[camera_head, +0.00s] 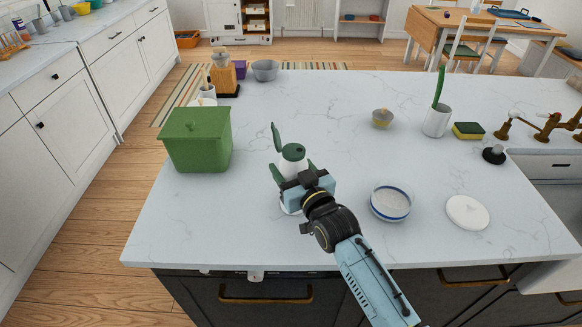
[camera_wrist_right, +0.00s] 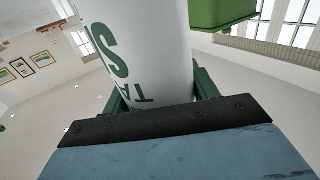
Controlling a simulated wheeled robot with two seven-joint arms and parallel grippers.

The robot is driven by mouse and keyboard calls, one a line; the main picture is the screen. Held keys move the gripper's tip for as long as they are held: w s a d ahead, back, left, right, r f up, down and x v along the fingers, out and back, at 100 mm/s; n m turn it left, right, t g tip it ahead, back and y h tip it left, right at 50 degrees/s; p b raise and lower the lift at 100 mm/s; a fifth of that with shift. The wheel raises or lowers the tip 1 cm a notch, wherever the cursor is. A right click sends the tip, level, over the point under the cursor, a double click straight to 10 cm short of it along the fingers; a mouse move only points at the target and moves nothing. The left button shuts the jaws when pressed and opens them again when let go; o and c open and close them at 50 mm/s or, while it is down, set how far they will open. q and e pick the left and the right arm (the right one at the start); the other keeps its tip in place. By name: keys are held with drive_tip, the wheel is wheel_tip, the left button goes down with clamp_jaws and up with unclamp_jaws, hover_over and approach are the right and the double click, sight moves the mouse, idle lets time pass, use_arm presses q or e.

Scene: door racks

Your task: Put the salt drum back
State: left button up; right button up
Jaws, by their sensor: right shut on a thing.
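My right gripper (camera_head: 295,174) is shut on the drum, with a green finger on each side. In the right wrist view the drum (camera_wrist_right: 142,50) fills the middle, with green letters on its white side. I cannot tell whether its base touches the counter. My left gripper is not in view.
A green lidded bin (camera_head: 197,140) stands left of the drum. A blue-rimmed bowl (camera_head: 390,202) and a white round lid (camera_head: 467,212) lie to the right. A small yellowish bowl (camera_head: 382,119), white cup (camera_head: 436,121) and sponge (camera_head: 468,131) stand farther back. The counter's middle is clear.

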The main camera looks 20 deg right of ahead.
drive_tip(key=o, duration=1.4)
drive_tip(key=shift+f, duration=0.15)
drive_tip(key=shift+c, duration=0.2)
drive_tip(key=shift+r, duration=0.2)
drive_tip(key=s+d, duration=0.2)
drive_tip(key=s, duration=0.9)
drive_tip(key=shift+s+d, duration=0.15)
drive_tip(key=shift+s, duration=0.25)
